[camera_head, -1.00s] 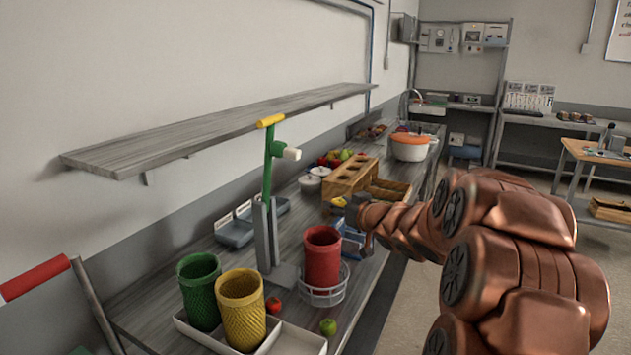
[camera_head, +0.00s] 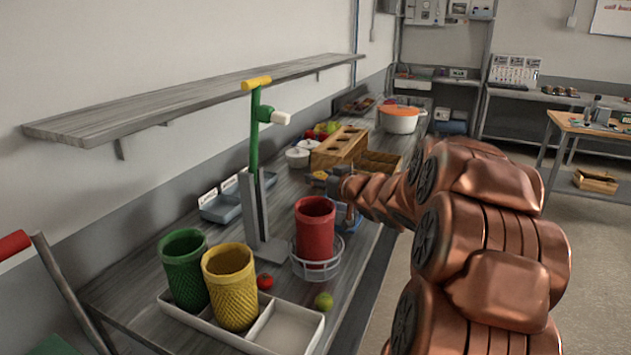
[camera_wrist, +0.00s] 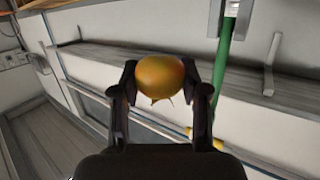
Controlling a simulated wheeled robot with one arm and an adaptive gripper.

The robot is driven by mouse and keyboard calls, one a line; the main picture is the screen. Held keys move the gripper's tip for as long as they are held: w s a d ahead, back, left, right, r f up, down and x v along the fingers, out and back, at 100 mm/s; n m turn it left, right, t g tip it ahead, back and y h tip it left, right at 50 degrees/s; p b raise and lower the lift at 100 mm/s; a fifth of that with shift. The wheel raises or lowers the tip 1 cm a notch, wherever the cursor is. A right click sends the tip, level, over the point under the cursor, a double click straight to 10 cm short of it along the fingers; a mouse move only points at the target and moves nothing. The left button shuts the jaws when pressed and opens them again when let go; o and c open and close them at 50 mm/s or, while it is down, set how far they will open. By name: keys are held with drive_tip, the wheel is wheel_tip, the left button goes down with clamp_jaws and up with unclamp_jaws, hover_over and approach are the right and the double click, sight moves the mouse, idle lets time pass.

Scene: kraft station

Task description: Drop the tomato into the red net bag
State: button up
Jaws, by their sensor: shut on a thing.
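My gripper (camera_wrist: 160,85) is shut on an orange-yellow tomato (camera_wrist: 160,76), with one finger on each side of it in the wrist view. In the head view the tomato (camera_head: 320,176) shows small and yellow at the end of my gripper (camera_head: 328,181). The red net bag (camera_head: 315,232) stands upright with its mouth up inside a round wire holder (camera_head: 319,273) on the bench. In the head picture my gripper appears above and slightly right of the bag's mouth; the height between them is hard to tell. The inside bottom of the bag is hidden.
A green net bag (camera_head: 184,272) and a yellow net bag (camera_head: 230,290) stand at a white divided tray (camera_head: 291,330). A red tomato (camera_head: 265,282) and a green one (camera_head: 323,300) lie nearby. A grey stand with a green lever (camera_head: 255,140) rises left of the red bag. A wall shelf (camera_head: 200,95) overhangs the bench.

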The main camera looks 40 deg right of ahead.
drive_tip(key=shift+f+b, duration=0.8)
drive_tip(key=shift+f, duration=0.2)
drive_tip(key=o, duration=1.1)
drive_tip(key=shift+a, duration=0.1)
drive_tip(key=shift+s+r, duration=0.2)
drive_tip(key=shift+s, duration=0.3)
drive_tip(key=v, duration=1.1)
drive_tip(key=shift+f, duration=0.1)
